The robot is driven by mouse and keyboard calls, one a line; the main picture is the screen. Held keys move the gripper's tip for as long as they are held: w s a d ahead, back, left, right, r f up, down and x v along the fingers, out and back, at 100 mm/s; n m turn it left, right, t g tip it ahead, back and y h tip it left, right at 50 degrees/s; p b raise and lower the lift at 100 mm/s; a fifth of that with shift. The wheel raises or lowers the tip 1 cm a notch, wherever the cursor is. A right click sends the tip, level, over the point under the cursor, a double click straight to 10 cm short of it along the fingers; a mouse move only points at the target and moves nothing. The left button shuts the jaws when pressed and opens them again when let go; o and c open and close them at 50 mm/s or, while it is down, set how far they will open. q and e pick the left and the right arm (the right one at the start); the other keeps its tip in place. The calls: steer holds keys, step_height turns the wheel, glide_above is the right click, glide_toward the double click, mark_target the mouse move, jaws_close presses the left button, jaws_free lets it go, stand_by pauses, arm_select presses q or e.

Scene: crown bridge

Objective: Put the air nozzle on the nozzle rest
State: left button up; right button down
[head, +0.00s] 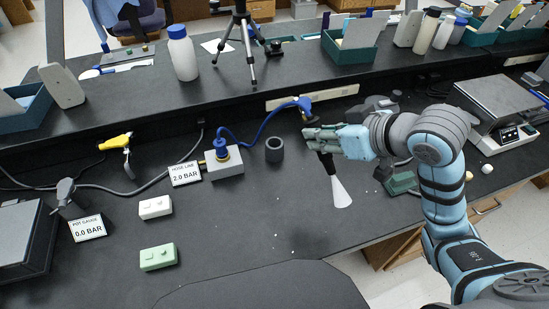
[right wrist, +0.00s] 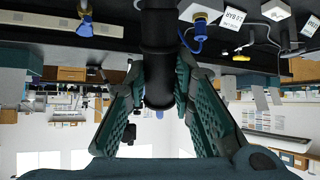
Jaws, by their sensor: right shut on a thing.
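The air nozzle has a dark body and a pale flared cone (head: 341,192) pointing down toward the front edge of the bench. A blue hose (head: 262,122) runs to its upper end from the hose line block (head: 225,160). My right gripper (head: 318,138) is shut around the nozzle's dark body, which also shows between the green finger pads in the right wrist view (right wrist: 157,75). The nozzle rest, probably the dark grey open cup (head: 274,152), stands empty on the bench just left of the gripper. My left gripper is not in view.
Two gauge cards read 2.0 BAR (head: 185,174) and 0.0 BAR (head: 87,228). A white block (head: 154,207) and a green block (head: 158,257) lie at the left. A yellow-handled fitting (head: 118,142) lies behind them. A scale (head: 500,105) stands at the right. The front middle bench is clear.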

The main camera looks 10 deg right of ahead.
steer(key=w+d+r+m+t, duration=0.1)
steer(key=w+d+r+t, duration=0.15)
steer(key=w+r, duration=0.55)
steer(key=w+a+f+n+t+y, duration=0.25)
steer(key=w+a+y, duration=0.2)
steer(key=w, duration=0.45)
steer(key=shift+t+y, duration=0.3)
steer(key=shift+y, duration=0.15)
steer(key=f+b, duration=0.2)
steer(key=f, duration=0.5)
steer(key=a+f+b, duration=0.1)
steer(key=f+b, duration=0.1)
steer(key=f, duration=0.6)
steer(key=f+b, duration=0.3)
steer(key=f, duration=0.4)
steer(key=shift+w+a+f, duration=0.2)
steer(key=shift+w+a, duration=0.05)
steer(key=shift+a, duration=0.15)
steer(key=c, duration=1.4)
jaws_free()
steer(key=shift+o, duration=0.2)
steer(key=shift+s, duration=0.1)
